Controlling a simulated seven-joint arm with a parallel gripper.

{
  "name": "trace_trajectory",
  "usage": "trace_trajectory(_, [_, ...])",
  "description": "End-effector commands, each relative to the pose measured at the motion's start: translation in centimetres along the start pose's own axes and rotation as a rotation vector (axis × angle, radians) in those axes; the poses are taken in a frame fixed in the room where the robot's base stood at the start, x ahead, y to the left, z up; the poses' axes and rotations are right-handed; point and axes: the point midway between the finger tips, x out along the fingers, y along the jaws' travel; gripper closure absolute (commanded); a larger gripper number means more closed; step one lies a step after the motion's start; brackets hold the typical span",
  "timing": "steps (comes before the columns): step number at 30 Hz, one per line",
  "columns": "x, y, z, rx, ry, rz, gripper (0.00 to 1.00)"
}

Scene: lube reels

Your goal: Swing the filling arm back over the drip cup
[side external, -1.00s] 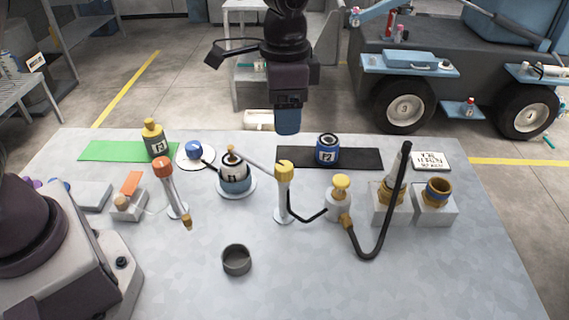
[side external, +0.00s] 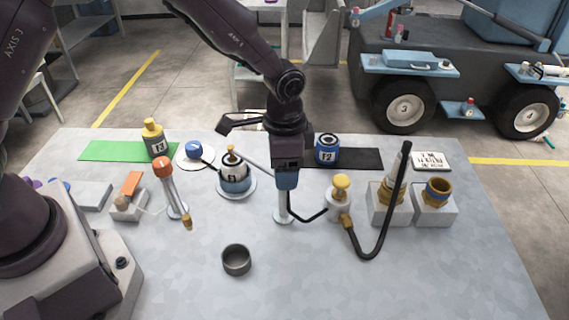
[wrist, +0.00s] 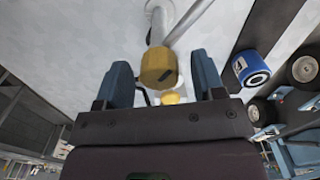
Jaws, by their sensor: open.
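The filling arm is a white post (side external: 283,209) with a thin white boom (side external: 255,159) that reaches left to over the open blue-and-white can (side external: 235,180). Its yellow cap (wrist: 158,68) shows between my fingers in the wrist view and is hidden in the side view. My gripper (side external: 286,181) is open, pointing down at the top of the post, with a blue finger on each side of the cap. Whether the fingers touch the cap I cannot tell. A dark grey open cup (side external: 236,260), probably the drip cup, stands at the front, apart from the boom.
An orange-topped stand (side external: 171,190) is on the left. A yellow-topped pump (side external: 340,196) and a black hose (side external: 378,245) are close on the right. A blue can (side external: 327,149) sits on the black mat (side external: 362,158) behind. The table front is mostly clear.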

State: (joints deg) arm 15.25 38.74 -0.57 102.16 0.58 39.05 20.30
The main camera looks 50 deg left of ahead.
Motion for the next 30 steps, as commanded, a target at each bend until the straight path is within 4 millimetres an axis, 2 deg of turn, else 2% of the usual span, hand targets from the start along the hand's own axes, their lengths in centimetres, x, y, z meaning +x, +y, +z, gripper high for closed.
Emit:
trace_trajectory(1, [-0.01,0.01,0.0,0.0,0.0,0.0,0.37])
trace_trajectory(2, [-0.01,0.0,0.0,0.0,0.0,0.0,0.42])
trace_trajectory(9, [-0.04,0.0,0.0,0.0,0.0,0.0,0.97])
trace_trajectory(10, [-0.04,0.0,0.0,0.0,0.0,0.0,1.0])
trace_trajectory(20, [-0.07,-0.02,-0.01,-0.046,0.0,0.0,1.0])
trace_trajectory(30, [-0.09,-0.01,-0.02,-0.28,0.0,0.0,1.0])
